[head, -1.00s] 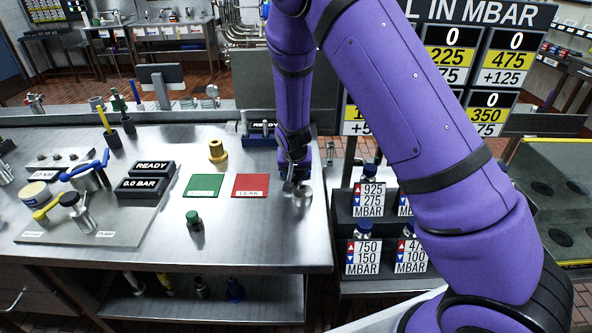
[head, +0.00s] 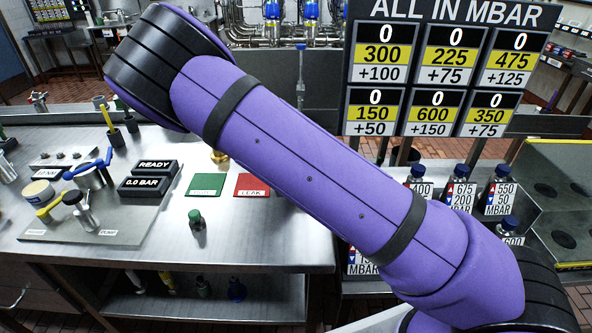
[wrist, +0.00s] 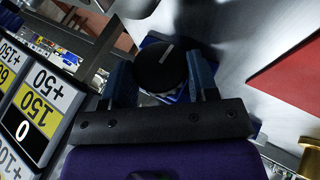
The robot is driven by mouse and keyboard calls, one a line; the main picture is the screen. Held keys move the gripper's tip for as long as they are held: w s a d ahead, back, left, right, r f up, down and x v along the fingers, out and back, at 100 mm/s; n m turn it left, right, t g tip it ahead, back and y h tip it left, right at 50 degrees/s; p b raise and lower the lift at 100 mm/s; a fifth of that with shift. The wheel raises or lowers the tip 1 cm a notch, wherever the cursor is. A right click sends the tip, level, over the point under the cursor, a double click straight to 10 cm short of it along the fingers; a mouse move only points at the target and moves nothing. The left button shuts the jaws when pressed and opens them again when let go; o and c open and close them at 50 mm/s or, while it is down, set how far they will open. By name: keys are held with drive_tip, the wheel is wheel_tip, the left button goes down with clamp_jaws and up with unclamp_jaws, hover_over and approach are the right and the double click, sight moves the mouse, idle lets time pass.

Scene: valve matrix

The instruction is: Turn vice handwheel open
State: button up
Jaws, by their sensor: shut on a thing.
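In the wrist view the vice handwheel (wrist: 152,70) is a round black knob with a white line across its face. My gripper (wrist: 162,76) has its two blue fingers on opposite sides of it and is shut on it. Parts of the blue vice (wrist: 150,42) show behind the knob; most of it is hidden. In the head view my purple arm covers the vice, the handwheel and my gripper.
A red mat (head: 252,186) and a green mat (head: 205,185) lie on the steel bench. A green-capped bottle (head: 196,220) stands in front. A pressure board (head: 445,65) rises at the right.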

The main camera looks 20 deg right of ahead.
drive_tip(key=shift+f+h, duration=0.1)
drive_tip(key=shift+h, duration=0.4)
drive_tip(key=o, duration=0.7)
drive_tip(key=shift+c, duration=0.2)
drive_tip(key=shift+a, duration=0.15)
drive_tip(key=v, duration=1)
drive_tip(key=shift+a+r, duration=0.15)
drive_tip(key=shift+r, duration=0.15)
